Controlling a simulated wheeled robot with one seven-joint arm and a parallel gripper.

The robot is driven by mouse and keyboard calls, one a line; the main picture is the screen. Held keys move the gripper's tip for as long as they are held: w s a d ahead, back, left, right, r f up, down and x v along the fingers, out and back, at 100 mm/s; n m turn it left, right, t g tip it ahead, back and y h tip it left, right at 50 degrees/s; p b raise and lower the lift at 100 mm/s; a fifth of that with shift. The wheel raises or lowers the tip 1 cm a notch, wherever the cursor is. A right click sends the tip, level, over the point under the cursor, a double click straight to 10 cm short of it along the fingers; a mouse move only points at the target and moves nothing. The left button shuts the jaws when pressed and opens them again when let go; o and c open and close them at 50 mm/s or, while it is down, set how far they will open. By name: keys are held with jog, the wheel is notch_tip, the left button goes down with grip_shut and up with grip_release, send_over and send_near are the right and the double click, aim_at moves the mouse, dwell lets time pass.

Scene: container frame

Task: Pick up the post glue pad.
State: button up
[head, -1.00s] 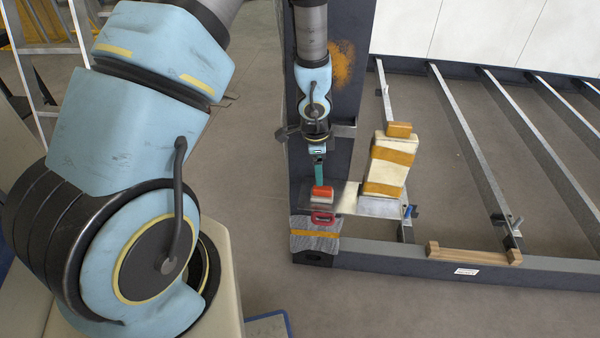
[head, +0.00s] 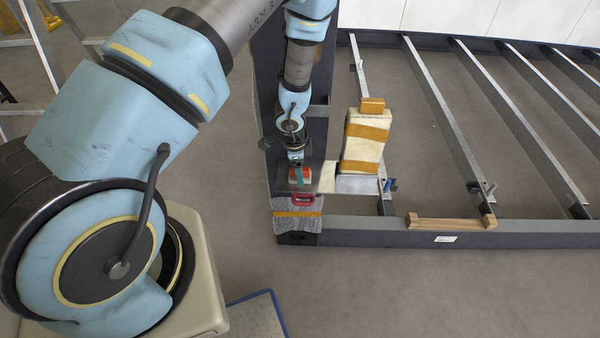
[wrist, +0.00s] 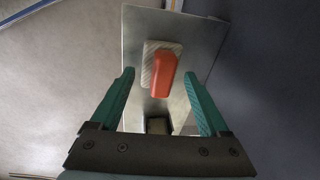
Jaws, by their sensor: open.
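What looks like the post glue pad is a pale ribbed pad (wrist: 153,56) with an orange-red handle (wrist: 163,74) on top. It lies on a grey metal plate (wrist: 205,38). In the head view the orange-red handle (head: 307,177) shows at the fingertips, partly hidden by them. My gripper (wrist: 158,74) is open, with its green fingers on either side of the handle in the wrist view. In the head view my gripper (head: 298,174) points down over it. Whether the fingers touch it, I cannot tell.
A red handle (head: 303,199) sits just in front, above a grey wrapped bundle with an orange strap (head: 297,213). A tall cream block with orange bands (head: 364,145) stands close on the right. A dark frame beam (head: 390,232) and a wooden piece (head: 450,223) lie right.

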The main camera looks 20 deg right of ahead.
jog(key=shift+d+f, duration=0.15)
jog(key=shift+f, duration=0.7)
jog(key=c, duration=1.1)
jog(key=shift+r, duration=0.1)
jog(key=shift+c, duration=0.2)
